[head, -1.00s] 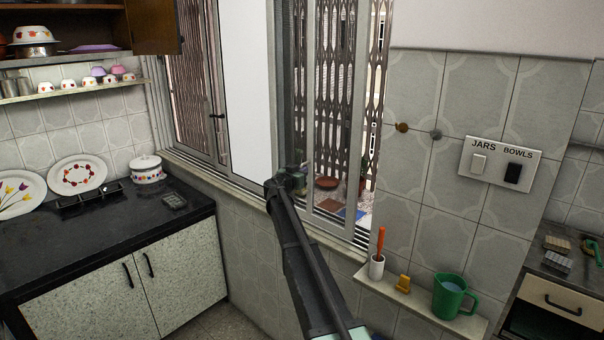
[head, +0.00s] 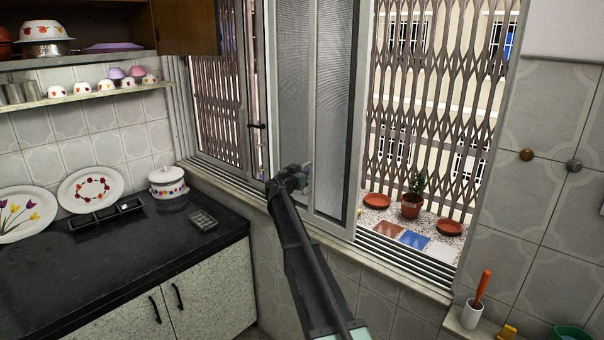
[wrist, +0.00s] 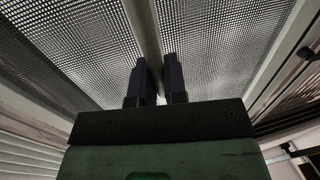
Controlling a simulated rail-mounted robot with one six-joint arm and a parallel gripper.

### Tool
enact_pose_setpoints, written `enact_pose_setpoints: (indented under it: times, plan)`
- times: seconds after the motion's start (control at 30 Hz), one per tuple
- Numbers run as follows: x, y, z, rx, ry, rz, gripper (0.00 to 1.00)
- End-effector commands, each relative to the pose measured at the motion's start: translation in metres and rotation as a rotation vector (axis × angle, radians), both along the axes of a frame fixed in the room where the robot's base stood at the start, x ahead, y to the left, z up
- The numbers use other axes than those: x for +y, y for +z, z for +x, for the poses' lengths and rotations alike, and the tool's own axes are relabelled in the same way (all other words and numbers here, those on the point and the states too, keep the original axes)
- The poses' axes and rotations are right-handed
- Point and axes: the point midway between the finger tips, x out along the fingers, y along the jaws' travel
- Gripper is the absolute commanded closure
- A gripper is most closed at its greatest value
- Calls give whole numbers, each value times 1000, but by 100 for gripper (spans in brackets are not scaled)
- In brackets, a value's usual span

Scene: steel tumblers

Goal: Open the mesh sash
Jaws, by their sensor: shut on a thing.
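The mesh sash (head: 335,120) stands upright in the window, a grey mesh panel in a pale metal frame with a vertical middle bar. My gripper (head: 301,176) is at this bar, low on the sash. In the wrist view my gripper (wrist: 150,78) has its two dark fingers on either side of the bar (wrist: 142,30), shut on it, with mesh on both sides. To the right of the sash is a wide opening onto an outer ledge. The exact finger contact is partly hidden in the head view.
The sill tracks (head: 405,262) run clear to the right of the sash. Outside are a folding grille (head: 440,110), a potted plant (head: 411,200) and red saucers. A black counter (head: 130,245) lies left. A white cup (head: 472,314) with an orange-handled tool stands lower right.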

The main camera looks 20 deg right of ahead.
Motion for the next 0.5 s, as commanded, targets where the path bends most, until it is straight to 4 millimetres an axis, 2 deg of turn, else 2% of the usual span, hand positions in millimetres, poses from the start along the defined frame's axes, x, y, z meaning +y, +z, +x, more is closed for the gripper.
enact_pose_setpoints:
  times: [0.4,0.43,0.5]
  plan:
    - [0,0,0,2,0,-1,100]
    - [0,0,0,2,0,-1,83]
    - [0,0,0,2,0,-1,72]
